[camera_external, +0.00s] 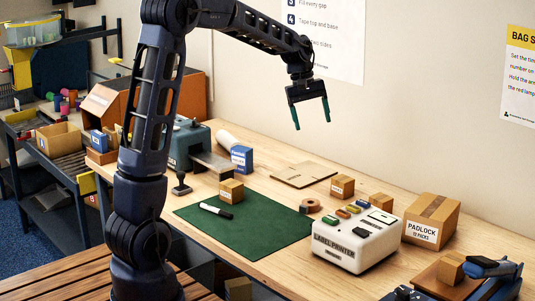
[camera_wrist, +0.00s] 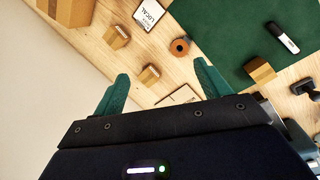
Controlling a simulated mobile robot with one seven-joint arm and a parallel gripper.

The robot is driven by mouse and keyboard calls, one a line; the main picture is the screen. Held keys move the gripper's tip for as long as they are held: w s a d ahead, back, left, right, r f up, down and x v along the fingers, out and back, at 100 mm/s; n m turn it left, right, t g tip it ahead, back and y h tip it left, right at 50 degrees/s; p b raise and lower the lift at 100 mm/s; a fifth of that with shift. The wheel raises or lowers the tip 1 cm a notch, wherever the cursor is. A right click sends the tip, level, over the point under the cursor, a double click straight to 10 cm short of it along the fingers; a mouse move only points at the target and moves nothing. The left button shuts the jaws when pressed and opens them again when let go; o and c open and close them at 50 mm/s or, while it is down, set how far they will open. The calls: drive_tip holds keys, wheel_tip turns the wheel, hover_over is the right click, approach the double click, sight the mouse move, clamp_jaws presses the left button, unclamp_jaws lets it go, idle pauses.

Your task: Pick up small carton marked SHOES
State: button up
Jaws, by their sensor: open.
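Several small brown cartons are in view, and I cannot read which is marked SHOES. One carton (camera_external: 231,191) with a small label stands on the green mat (camera_external: 259,238); it also shows in the wrist view (camera_wrist: 261,70). Two more stand near the wall: a labelled carton (camera_external: 342,187), also in the wrist view (camera_wrist: 149,75), and another carton (camera_external: 381,202), also in the wrist view (camera_wrist: 116,37). My gripper (camera_external: 312,124) is open and empty, high above the back of the table. In the wrist view its fingers (camera_wrist: 162,70) spread either side of the nearer wall-side carton, well above it.
A white label printer (camera_external: 345,241) and a large PADLOCK carton (camera_external: 433,221) stand at the right. A tape roll (camera_external: 310,206) and flat cardboard (camera_external: 302,174) lie near the mat. A marker (camera_external: 216,211) lies on it. Another small carton (camera_external: 451,267) is at front right.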

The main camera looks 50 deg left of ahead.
drive_tip(key=w+a+f+n, duration=0.2)
drive_tip(key=w+f+n, duration=0.1)
drive_tip(key=w+f, duration=0.5)
drive_tip(key=n+g+h, duration=0.1)
drive_tip(key=n+h, duration=0.1)
drive_tip(key=n, duration=0.1)
approach(343, 178)
drive_tip(key=shift+s+d+f, duration=0.3)
drive_tip(key=shift+d+f, duration=0.25)
drive_tip(key=shift+d, duration=0.1)
drive_tip(key=shift+w+f, duration=0.1)
drive_tip(key=shift+f, duration=0.35)
drive_tip(key=x, duration=0.5)
drive_tip(key=shift+a+x, duration=0.2)
drive_tip(key=shift+x, duration=2.4)
drive_tip(key=shift+w+f, duration=0.1)
drive_tip(key=c, duration=1)
